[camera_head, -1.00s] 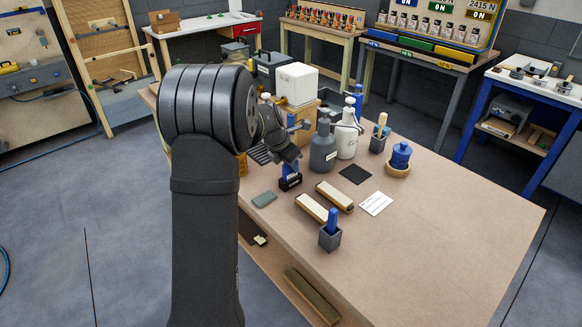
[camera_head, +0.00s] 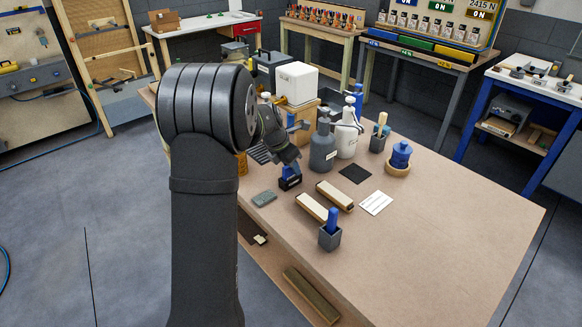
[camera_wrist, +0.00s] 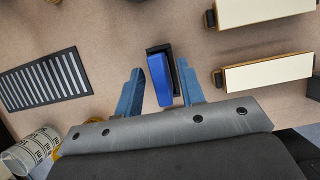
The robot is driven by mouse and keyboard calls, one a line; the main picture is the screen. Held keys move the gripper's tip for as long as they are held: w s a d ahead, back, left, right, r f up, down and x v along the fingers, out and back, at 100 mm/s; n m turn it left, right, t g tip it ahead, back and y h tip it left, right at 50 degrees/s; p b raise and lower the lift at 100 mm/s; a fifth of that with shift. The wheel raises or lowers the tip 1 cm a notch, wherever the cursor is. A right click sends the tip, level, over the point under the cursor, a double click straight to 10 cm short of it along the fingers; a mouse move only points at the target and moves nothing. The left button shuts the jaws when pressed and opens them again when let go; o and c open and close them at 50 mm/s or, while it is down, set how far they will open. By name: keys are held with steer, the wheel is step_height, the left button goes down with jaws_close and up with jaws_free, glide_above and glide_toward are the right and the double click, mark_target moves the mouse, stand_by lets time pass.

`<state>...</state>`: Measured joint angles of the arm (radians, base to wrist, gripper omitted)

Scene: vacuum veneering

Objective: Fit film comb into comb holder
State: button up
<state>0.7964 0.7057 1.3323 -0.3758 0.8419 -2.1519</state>
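A blue block, seemingly the film comb (camera_wrist: 159,80), shows in the wrist view between my fingertips. It stands in or against a small black holder (camera_wrist: 151,50), likely the comb holder; how deep it sits I cannot tell. The holder also shows in the head view (camera_head: 290,185), low under my gripper, on the table's left part. My gripper (camera_wrist: 160,84) has two blue fingers spread apart. A clear gap shows between the left finger and the block. The right finger is close to the holder's right side; contact is unclear.
Two pale-topped bars (camera_head: 334,196) lie right of the holder. A grey block (camera_head: 264,199) lies in front-left, a grey cup with a blue handle (camera_head: 330,238) nearer. A grey bottle (camera_head: 322,152) stands behind right. A slotted dark plate (camera_wrist: 45,80) lies left in the wrist view.

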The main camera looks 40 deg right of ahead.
steer(key=v, duration=1.1)
steer(key=shift+a, duration=0.1)
steer(key=x, duration=1.2)
steer(key=shift+r, duration=1.9)
